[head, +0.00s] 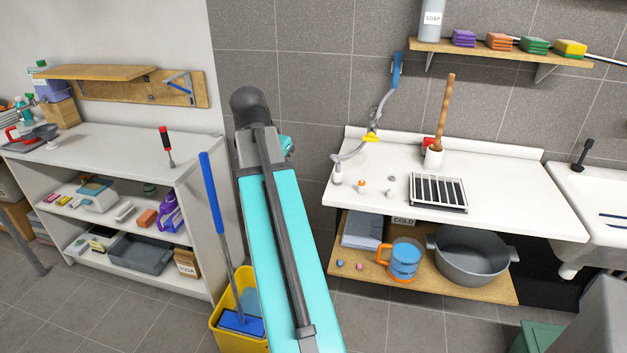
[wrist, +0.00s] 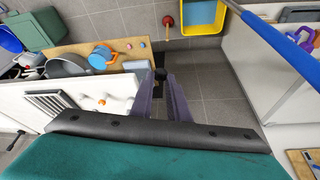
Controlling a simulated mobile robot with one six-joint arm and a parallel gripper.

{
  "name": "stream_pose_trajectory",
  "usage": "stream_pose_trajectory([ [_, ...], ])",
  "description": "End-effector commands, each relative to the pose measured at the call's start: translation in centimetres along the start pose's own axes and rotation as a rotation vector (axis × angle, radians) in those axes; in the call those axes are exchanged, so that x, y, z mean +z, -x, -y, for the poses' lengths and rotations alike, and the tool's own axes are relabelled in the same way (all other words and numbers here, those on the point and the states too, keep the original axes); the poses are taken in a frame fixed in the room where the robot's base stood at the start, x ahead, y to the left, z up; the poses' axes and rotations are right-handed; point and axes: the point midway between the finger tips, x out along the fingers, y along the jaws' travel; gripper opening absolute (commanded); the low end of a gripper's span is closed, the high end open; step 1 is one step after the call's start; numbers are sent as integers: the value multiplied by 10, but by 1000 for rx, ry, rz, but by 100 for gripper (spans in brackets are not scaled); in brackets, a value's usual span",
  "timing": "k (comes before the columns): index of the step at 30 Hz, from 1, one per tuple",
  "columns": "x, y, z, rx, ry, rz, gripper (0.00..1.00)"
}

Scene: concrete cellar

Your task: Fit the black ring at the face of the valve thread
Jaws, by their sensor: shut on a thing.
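My gripper (wrist: 164,84) shows in the wrist view as two grey-purple fingers, close together, reaching past the end of the white worktop. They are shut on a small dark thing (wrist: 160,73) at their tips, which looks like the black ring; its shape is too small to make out. In the head view my arm hides the gripper and the ring. I cannot make out the valve thread in either view. A grey hose (head: 380,105) with a blue upper end and a yellow part hangs by the wall, its lower end near the worktop's left edge.
Below are a blue-orange jug (head: 404,260) and a grey tub (head: 472,255). A yellow bucket (head: 226,338) with a blue-handled mop (head: 213,195) stands left.

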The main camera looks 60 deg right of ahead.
Motion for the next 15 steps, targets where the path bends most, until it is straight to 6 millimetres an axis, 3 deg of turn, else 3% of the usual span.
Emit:
stream_pose_trajectory([
  [3, 18, 12, 36, -36, 93, 1, 0],
  [15, 94, 55, 138, -155, 396, -1, 0],
])
